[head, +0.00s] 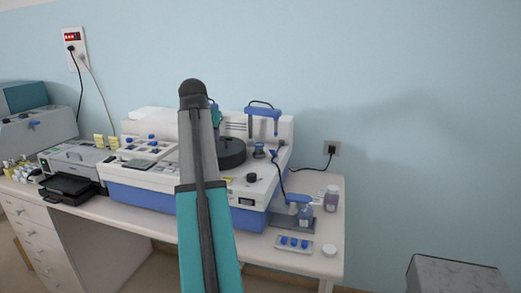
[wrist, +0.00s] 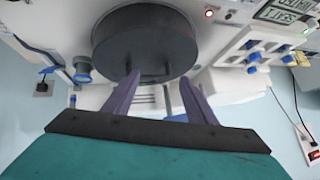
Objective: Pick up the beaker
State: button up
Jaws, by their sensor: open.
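I cannot pick out a clear beaker in either view. A small jar with purplish contents (head: 331,199) stands at the right end of the table, and a purplish container with a blue top (head: 306,213) is just left of it. My gripper (wrist: 158,84) is open in the wrist view, with nothing between its two fingers. It is at the dark round drum (wrist: 143,42) of the white and blue machine; I cannot tell whether the fingers touch it. The same drum (head: 232,154) shows in the head view behind my arm, which hides part of the machine.
The white and blue machine (head: 142,197) fills the middle of the table (head: 150,225). A tray with blue pieces (head: 294,244) and a white round lid (head: 329,250) lie at the front right. A printer-like device (head: 75,157) is at left. A grey box (head: 455,277) stands at lower right.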

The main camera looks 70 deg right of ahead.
jog(key=s+d+r+m+g+y+p, duration=0.1)
jog(key=s+d+r+g, duration=0.1)
jog(key=s, duration=0.4)
jog(key=s+d+r+m+g+y+p, duration=0.1)
jog(key=s+d+r+g+p, duration=0.1)
jog(key=s+d, duration=0.2)
jog(key=s, duration=0.2)
jog(key=shift+s+d+m, duration=0.3)
jog(key=shift+s+d, duration=0.05)
jog(key=shift+s, duration=0.05)
jog(key=p, duration=0.2)
send_over(258, 155)
jog(key=w+a, duration=0.1)
jog(key=a, duration=0.1)
jog(key=shift+w+f, duration=0.1)
jog(key=shift+f, duration=3.6)
jog(key=shift+f, duration=0.1)
jog(key=shift+s+d+f+p, duration=0.3)
jog(key=shift+d+f+p, duration=0.35)
jog(key=shift+f, duration=0.05)
jog(key=shift+p+x, duration=0.4)
jog(key=shift+x, duration=1.15)
